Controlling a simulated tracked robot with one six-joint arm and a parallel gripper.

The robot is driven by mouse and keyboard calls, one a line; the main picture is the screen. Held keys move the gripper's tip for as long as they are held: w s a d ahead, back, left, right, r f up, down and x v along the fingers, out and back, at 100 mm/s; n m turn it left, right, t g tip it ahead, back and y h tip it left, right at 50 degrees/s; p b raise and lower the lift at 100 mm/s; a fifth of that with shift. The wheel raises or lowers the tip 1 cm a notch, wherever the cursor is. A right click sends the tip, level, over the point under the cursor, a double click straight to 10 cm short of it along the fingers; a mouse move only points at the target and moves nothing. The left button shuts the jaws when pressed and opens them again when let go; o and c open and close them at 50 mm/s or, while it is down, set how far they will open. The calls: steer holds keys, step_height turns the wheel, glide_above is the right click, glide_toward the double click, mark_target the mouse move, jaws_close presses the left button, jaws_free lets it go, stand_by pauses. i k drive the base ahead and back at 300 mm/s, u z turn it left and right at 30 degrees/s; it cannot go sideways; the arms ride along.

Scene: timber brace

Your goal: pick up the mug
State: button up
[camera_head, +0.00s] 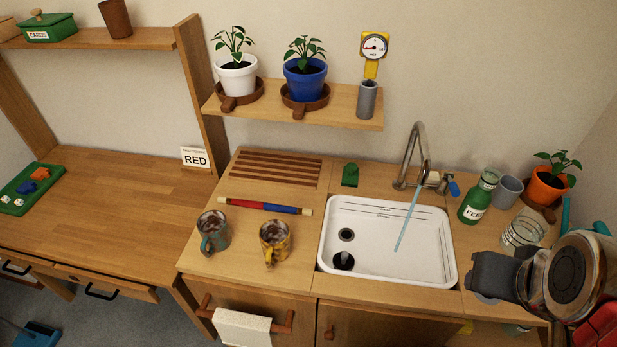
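Two mugs stand upright on the wooden counter left of the sink. One is a speckled teal mug (215,238) with its handle toward the front. The other is a speckled yellow mug (274,246), just to its right, also with its handle toward the front. Both look brown inside. My gripper (482,274) is a dark grey shape at the lower right, beyond the sink's right edge and far from both mugs. Its fingers are not clear enough to show whether they are open.
The white sink (440,262) with its tap (411,160) lies between my gripper and the mugs. A red-and-blue rod (265,206) lies behind the mugs. A green bottle (479,197), a grey cup (507,190) and a glass (521,233) crowd the right side.

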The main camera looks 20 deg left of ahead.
mark_target(275, 234)
steer(key=k, duration=1.65)
steer(key=u, duration=0.1)
steer(key=i, duration=1.4)
steer(key=u, duration=0.6)
